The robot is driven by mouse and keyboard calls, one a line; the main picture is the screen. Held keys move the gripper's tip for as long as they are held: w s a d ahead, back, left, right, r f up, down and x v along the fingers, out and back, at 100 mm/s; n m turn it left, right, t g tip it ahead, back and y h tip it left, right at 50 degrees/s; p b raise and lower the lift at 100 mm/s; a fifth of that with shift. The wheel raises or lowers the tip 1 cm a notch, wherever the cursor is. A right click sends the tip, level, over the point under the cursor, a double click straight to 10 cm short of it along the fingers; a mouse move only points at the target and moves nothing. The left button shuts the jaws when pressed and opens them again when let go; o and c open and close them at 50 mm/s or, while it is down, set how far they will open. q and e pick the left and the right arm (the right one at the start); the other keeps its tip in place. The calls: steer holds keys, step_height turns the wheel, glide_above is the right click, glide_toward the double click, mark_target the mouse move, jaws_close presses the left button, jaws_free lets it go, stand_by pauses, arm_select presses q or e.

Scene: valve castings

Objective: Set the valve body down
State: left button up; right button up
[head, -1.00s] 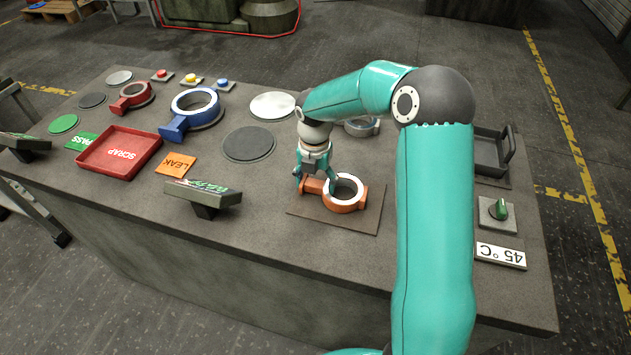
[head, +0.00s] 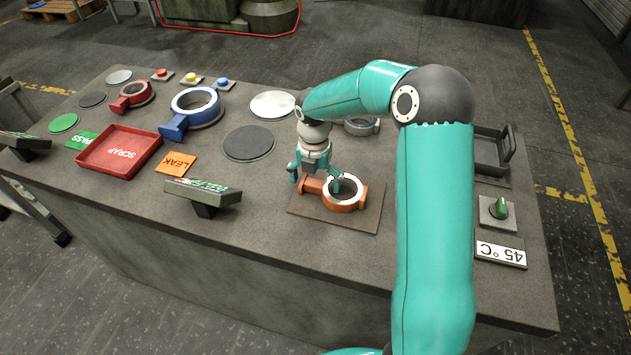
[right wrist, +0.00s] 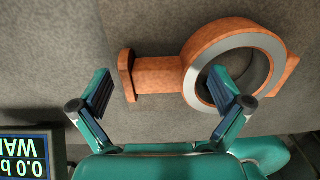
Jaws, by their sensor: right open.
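The orange valve body (head: 345,197), a ring with a pale machined face and a short flanged neck, lies flat on a brown mat (head: 305,207) near the bench's front edge. My right gripper (head: 315,178) is over its neck with the fingers spread wide. In the right wrist view, the open fingers (right wrist: 166,95) show on either side of the neck of the valve body (right wrist: 190,75). One fingertip is beyond the flange; the other overlaps the ring's opening in the picture. Nothing is pinched between them. My left gripper is not in view.
A display (head: 203,193) stands left of the mat. A blue casting (head: 190,115), a red casting (head: 132,96) and a red scrap tray (head: 120,152) are further left. A grey casting (head: 362,125) lies behind my right arm. A dark tray (head: 490,155) and a green-knobbed switch (head: 498,210) are right.

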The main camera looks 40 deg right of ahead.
step_height(320, 180, up, 12)
steer(key=shift+w, duration=0.15)
steer(key=shift+f, duration=0.1)
stand_by(0.7)
